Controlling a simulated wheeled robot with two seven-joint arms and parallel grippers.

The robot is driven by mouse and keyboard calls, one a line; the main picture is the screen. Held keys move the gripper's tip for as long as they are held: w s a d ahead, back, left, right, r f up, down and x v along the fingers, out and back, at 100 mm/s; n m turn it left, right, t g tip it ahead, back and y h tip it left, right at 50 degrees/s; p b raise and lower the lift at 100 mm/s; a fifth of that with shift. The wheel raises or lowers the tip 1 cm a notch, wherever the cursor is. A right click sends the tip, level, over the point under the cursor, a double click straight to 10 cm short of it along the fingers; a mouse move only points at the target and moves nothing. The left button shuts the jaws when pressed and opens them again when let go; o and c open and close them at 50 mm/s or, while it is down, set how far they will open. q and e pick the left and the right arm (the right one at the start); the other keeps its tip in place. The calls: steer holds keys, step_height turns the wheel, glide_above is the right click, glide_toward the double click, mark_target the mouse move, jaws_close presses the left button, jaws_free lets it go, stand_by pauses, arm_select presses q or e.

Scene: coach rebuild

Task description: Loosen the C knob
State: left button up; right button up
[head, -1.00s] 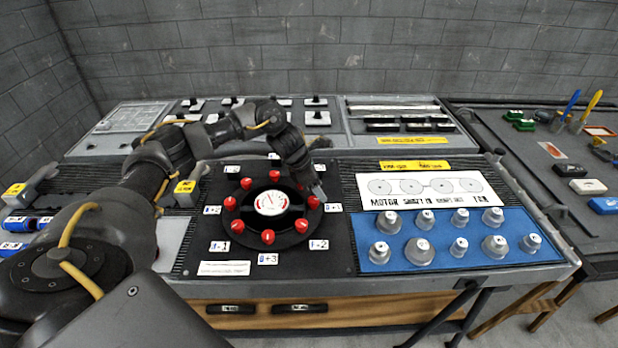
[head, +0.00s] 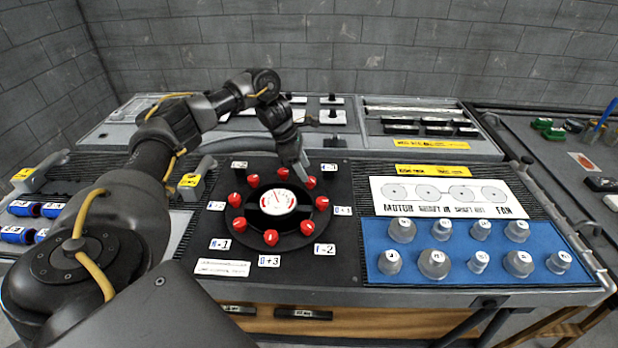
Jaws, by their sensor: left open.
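A round black dial plate (head: 260,228) with a white gauge (head: 277,202) at its centre carries a ring of red knobs. One red knob (head: 310,182) is at the upper right of the ring, another (head: 321,202) at the right, and another (head: 271,237) at the front. Small white labels surround the ring; I cannot clearly read which one marks C. My left gripper (head: 304,170) points down beside the upper-right knob, partly covering the area behind it. It is open; I cannot tell whether it touches the knob. My right gripper is out of view.
Right of the dial, several grey cylinders stand on a blue mat (head: 454,275) before a white diagram board (head: 445,196). A grey lever handle (head: 200,176) with a yellow tag stands left of the dial. A second table with tools is at the far right.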

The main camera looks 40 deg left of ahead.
mark_target(310, 183)
arm_select(q)
steer(key=shift+x, duration=2.05)
steer(key=c, duration=0.9)
steer(key=shift+c, duration=0.2)
